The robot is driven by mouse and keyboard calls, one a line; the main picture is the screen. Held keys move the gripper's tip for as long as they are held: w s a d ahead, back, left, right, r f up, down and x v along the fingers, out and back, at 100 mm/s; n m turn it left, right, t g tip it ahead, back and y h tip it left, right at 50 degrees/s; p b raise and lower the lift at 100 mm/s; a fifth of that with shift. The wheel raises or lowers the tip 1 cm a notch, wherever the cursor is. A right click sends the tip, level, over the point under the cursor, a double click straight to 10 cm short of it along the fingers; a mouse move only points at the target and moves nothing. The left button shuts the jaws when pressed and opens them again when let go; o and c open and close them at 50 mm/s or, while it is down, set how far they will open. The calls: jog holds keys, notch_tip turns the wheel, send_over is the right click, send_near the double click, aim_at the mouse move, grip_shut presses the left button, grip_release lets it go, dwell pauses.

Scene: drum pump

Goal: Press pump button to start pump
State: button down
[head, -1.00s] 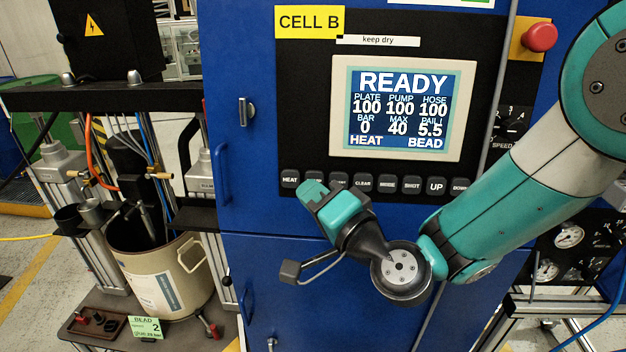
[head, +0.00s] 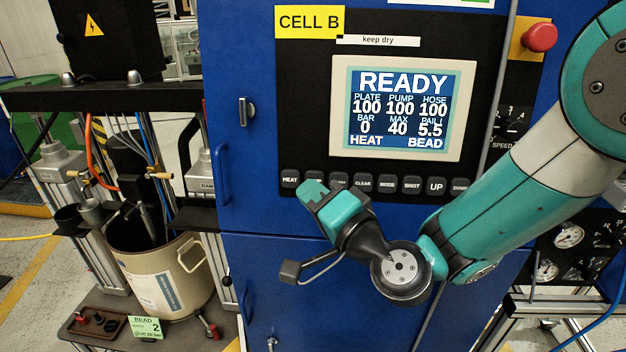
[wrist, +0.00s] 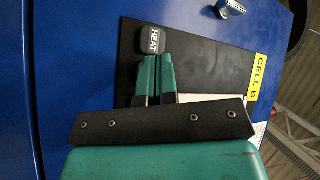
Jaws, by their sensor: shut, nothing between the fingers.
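The control panel (head: 318,130) on the blue cabinet has a row of dark keys under its screen (head: 403,109). The screen reads READY, with HEAT and BEAD in its bottom line. My gripper (head: 312,188) is shut and empty, its tips at the left part of the row. It hides the key right of HEAT (head: 289,179) and partly covers another key (head: 339,180); I cannot read a pump label. In the wrist view the shut fingertips (wrist: 157,60) are beside the HEAT key (wrist: 152,40). Whether they touch a key is unclear.
A red mushroom button (head: 540,37) on a yellow plate is at upper right. A cabinet handle (head: 221,174) and a latch (head: 245,111) stick out left of the panel. A pail (head: 165,280) stands in a frame at left.

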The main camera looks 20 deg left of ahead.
jog(key=shift+w, duration=0.15)
jog(key=shift+w+a+f, duration=0.1)
jog(key=shift+w, duration=0.2)
jog(key=shift+w+a+p, duration=0.1)
jog(key=shift+w+p, duration=0.2)
jog(key=shift+w, duration=0.1)
dwell(0.7)
dwell(0.4)
jog(key=shift+s+d+b, duration=0.25)
jog(key=shift+s+b, duration=0.2)
jog(key=shift+s, duration=0.35)
jog(key=s, duration=0.1)
jog(key=s+b, duration=0.1)
jog(key=s, duration=0.1)
jog(key=s+d+r, duration=0.1)
jog(key=shift+s+b, duration=0.3)
jog(key=shift+s, duration=0.1)
jog(key=shift+d+r, duration=0.1)
jog(key=shift+r, duration=0.05)
